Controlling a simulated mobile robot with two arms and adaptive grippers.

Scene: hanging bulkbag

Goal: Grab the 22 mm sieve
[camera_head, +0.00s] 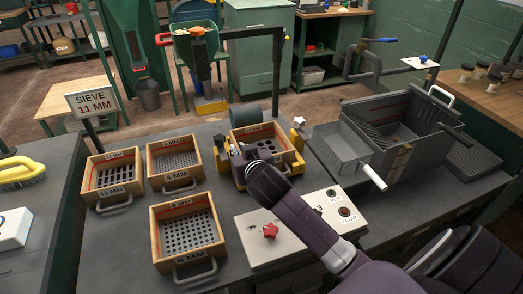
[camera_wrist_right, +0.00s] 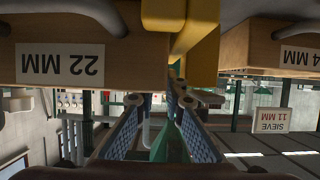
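The 22 mm sieve (camera_head: 292,157) is a wooden-framed box seated in the yellow-sided holder on the dark table in the head view. In the right wrist view, which is upside down, its front wall with the "22 MM" label (camera_wrist_right: 60,66) and part of a grey handle (camera_wrist_right: 75,12) fill the upper left. My right gripper (camera_head: 243,160) is over the near side of this sieve and partly hides it. In the wrist view its two fingers (camera_wrist_right: 160,100) are apart with nothing between them, close to the sieve front and a yellow part. My left gripper is not in view.
The 11 mm (camera_head: 128,192), 4 mm (camera_head: 153,171) and 8 mm (camera_head: 156,240) sieves stand to the left. A grey metal tray unit (camera_head: 345,150) is at right. A "SIEVE 11 MM" sign (camera_head: 92,101) stands behind.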

